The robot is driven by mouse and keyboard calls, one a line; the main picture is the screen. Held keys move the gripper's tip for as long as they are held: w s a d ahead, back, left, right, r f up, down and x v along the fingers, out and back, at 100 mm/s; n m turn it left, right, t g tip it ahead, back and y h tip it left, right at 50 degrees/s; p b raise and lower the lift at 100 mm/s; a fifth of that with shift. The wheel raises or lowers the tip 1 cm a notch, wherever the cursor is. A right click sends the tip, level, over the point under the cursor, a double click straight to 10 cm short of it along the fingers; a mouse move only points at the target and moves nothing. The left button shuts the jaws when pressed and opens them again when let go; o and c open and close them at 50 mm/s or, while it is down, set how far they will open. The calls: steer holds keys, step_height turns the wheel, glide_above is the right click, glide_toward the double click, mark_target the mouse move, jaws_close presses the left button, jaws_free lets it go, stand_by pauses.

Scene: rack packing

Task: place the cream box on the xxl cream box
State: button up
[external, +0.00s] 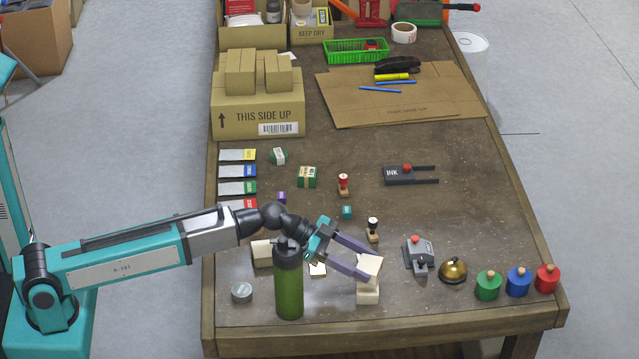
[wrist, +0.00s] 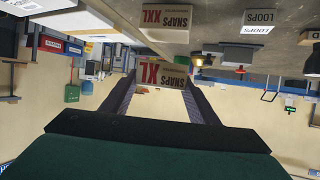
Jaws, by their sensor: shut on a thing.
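My gripper (external: 361,266) is shut on a cream box (external: 371,263) near the table's front. The box is lettered SNAPS XL in the wrist view (wrist: 160,76), where it shows between my two fingers. A cream box lettered SNAPS XXL (wrist: 165,22) shows just past it in the wrist view. In the external view the xxl cream box (external: 367,294) stands on the table directly below the held box. The two look very close; I cannot tell whether they touch. A finger covers part of the held box.
A green bottle (external: 289,285) stands left of my gripper. Other cream boxes (external: 261,254) lie behind the bottle. A black-handled stamp (external: 373,230) stands behind the held box. A grey device (external: 418,256) and a brass bell (external: 453,270) stand to the right.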

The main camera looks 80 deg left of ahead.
stand_by(0.3)
steer(key=shift+f, duration=1.9)
steer(key=shift+f, duration=0.2)
steer(key=o, duration=1.1)
steer(key=shift+r, duration=0.25)
steer(key=shift+s+a, duration=0.1)
steer(key=shift+s, duration=0.25)
steer(key=b+v, duration=0.1)
steer(key=v, duration=1)
steer(key=shift+a, duration=0.15)
steer(key=shift+r, duration=0.1)
